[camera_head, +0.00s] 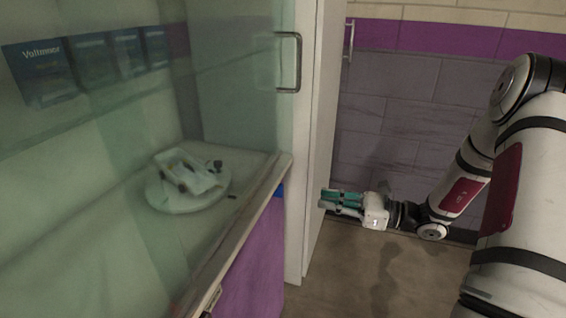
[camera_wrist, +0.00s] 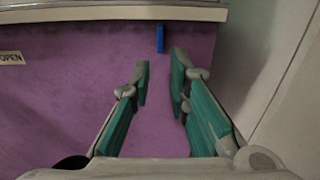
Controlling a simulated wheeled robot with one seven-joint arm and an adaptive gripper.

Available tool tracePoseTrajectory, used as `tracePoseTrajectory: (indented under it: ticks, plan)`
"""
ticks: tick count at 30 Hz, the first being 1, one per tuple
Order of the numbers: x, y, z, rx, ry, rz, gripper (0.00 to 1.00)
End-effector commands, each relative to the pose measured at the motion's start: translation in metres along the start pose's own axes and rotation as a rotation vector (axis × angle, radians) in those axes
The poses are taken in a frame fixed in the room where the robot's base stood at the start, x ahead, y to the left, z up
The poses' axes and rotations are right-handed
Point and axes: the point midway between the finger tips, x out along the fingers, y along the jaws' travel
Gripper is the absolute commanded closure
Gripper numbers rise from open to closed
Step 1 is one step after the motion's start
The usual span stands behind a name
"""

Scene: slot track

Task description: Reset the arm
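My gripper (camera_head: 327,200) hangs at the end of my arm, to the right of the white cabinet edge and clear of the floor in the head view. In the wrist view my gripper (camera_wrist: 160,72) shows two green-padded fingers apart, with nothing between them. They point towards a purple panel (camera_wrist: 75,95) under a pale ledge. A small blue piece (camera_wrist: 160,39) sits just under the ledge, beyond the fingertips.
A glass-fronted cabinet stands at left; inside, a white round base (camera_head: 185,201) carries a small white device with dark knobs. An upright handle (camera_head: 298,62) is on the glass door. A white panel (camera_head: 318,130) stands beside my gripper. Brown floor (camera_head: 400,270) is open below.

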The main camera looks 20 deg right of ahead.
Motion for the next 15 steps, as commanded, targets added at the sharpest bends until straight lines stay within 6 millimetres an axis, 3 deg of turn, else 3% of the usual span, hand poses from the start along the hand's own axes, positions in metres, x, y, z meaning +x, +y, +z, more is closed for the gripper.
tracePoseTrajectory:
  ticks: [5,8,15]
  plan:
    - [0.006,0.009,0.009,-0.029,0.017,0.041,0.83]
    - [0.018,0.029,0.027,-0.094,0.054,0.131,0.83]
    - [0.041,0.114,0.078,-0.342,0.195,0.469,0.83]
